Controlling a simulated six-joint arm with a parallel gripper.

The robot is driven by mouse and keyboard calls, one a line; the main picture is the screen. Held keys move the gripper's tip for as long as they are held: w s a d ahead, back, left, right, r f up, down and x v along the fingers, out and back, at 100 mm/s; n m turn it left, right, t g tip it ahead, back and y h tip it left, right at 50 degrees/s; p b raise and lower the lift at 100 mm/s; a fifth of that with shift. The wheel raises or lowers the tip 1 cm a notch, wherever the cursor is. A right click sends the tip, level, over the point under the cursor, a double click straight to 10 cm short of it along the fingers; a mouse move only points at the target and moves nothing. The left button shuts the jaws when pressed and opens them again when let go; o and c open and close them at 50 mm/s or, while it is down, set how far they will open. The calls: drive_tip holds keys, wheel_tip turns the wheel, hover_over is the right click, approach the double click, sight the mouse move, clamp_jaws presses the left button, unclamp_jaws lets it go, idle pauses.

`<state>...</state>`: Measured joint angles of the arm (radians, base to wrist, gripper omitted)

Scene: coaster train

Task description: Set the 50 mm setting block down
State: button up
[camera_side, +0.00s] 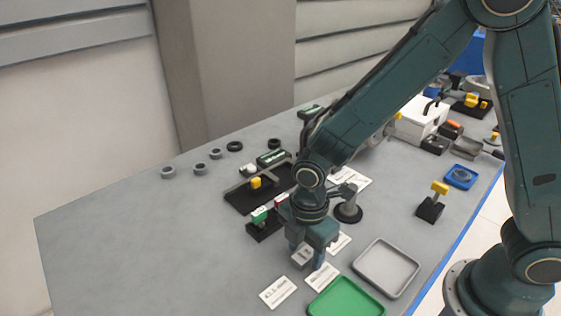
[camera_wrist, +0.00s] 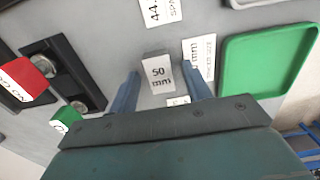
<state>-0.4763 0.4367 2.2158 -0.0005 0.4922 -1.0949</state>
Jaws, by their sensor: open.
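The 50 mm setting block (camera_wrist: 158,75) is a light grey block with "50 mm" on its face. In the wrist view it stands between the two blue fingers of my gripper (camera_wrist: 161,84), with gaps showing on both sides. My gripper is open around the block. In the side view my gripper (camera_side: 305,256) is low over the table, and the block (camera_side: 302,258) shows at its fingers. The block appears to rest on the grey table (camera_side: 150,240), but its underside is hard to see.
Printed cards (camera_side: 278,291) lie close by. A green tray (camera_side: 345,300) and a grey tray (camera_side: 412,271) are to the right. A black stand with a green block (camera_side: 260,215) is just left of my gripper. The left table area is clear apart from several rings (camera_side: 200,168).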

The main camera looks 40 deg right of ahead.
sight(309, 252)
wheel_tip(309, 252, up, 12)
idle(0.7)
drive_tip(key=shift+r, duration=0.15)
idle(0.4)
drive_tip(key=s+d+r+m+t, duration=0.2)
drive_tip(key=s+d+r+m, duration=0.3)
drive_tip(key=d+m, duration=0.3)
drive_tip(key=s+d+r+m+t, duration=0.3)
drive_tip(key=s+d+r+m, duration=0.2)
drive_tip(key=s+d+m, duration=0.3)
drive_tip(key=shift+s+r+m+t, duration=0.2)
drive_tip(key=shift+s+m+t, duration=0.1)
drive_tip(key=shift+m, duration=0.7)
drive_tip(key=shift+d, duration=0.1)
